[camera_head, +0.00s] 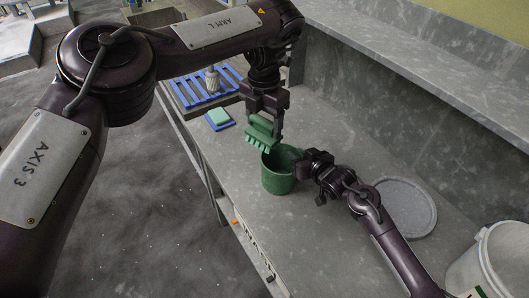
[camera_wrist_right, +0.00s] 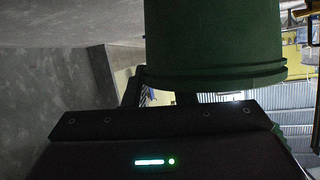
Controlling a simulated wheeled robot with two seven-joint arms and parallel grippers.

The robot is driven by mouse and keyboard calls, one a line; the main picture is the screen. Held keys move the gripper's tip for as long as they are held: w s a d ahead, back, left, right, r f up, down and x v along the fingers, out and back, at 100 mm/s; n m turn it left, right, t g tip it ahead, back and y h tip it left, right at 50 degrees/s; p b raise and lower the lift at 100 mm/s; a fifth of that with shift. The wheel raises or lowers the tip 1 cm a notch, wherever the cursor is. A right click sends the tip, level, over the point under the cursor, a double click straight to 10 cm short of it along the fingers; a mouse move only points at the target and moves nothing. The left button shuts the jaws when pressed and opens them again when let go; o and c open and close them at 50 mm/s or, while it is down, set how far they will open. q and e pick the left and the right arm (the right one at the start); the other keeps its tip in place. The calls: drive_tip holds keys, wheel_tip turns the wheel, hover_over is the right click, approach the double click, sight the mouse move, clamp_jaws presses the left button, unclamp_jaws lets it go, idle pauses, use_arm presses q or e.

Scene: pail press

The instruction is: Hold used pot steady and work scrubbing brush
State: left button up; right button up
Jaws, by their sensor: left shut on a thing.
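The green pot (camera_head: 278,178) stands upright on the grey counter, its open top facing up. My left gripper (camera_head: 264,112) is shut on the green scrubbing brush (camera_head: 262,130). It holds the brush at the pot's upper left rim, bristles down; whether they touch the pot I cannot tell. My right gripper (camera_head: 303,160) is at the pot's right rim. The pot's side (camera_wrist_right: 215,35) and rim fill the top of the right wrist view, close to the dark fingers. The contact is hidden, so I cannot tell whether the jaws are shut on the rim.
A blue slatted rack (camera_head: 200,90) with a pale bottle (camera_head: 212,80) stands at the far left. A green sponge (camera_head: 218,116) lies on a blue tray near it. A round grey lid (camera_head: 408,208) and white bucket (camera_head: 490,265) are on the right. A raised ledge (camera_head: 400,50) runs behind.

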drive_tip(key=shift+o, duration=0.2)
drive_tip(key=shift+s, duration=0.1)
drive_tip(key=v, duration=1.1)
drive_tip(key=shift+s+d+r, duration=0.15)
drive_tip(key=shift+s+d, duration=0.05)
drive_tip(key=shift+s, duration=0.1)
drive_tip(key=shift+s, duration=0.1)
